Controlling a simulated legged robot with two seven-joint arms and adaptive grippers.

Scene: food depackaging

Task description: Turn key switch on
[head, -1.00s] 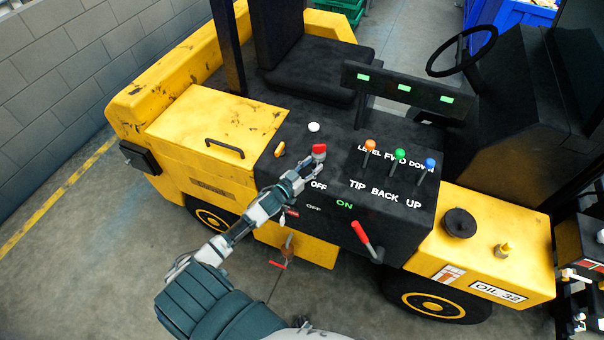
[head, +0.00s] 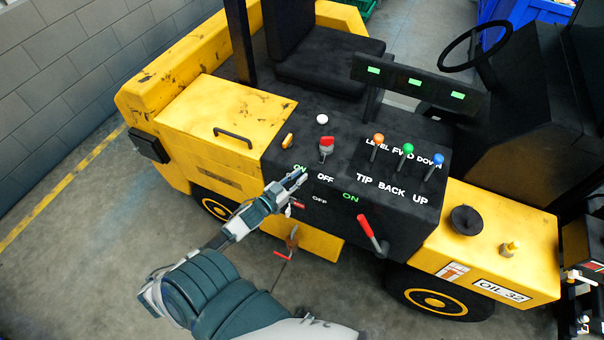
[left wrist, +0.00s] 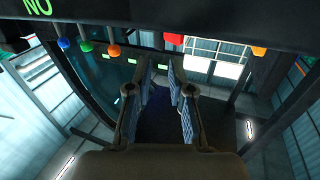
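A red-topped switch (head: 326,143) with a grey base stands on the black control panel (head: 285,140). Green ON and white OFF lettering lies just in front of it, and I take it for the key switch. How far it is turned cannot be told. My left gripper (head: 302,174) is over the panel's near edge, in front of the switch and apart from it. In the left wrist view the gripper (left wrist: 160,68) has its fingers apart with nothing between them, and the red switch top (left wrist: 173,38) shows beyond the tips. My right gripper is not in view.
Orange (head: 377,139), green (head: 407,149) and blue (head: 438,159) levers stand to the right. A white button (head: 322,119) and yellow knob (head: 287,140) are near the switch. A red handle (head: 367,227) sticks out of the front. Open floor lies at the left.

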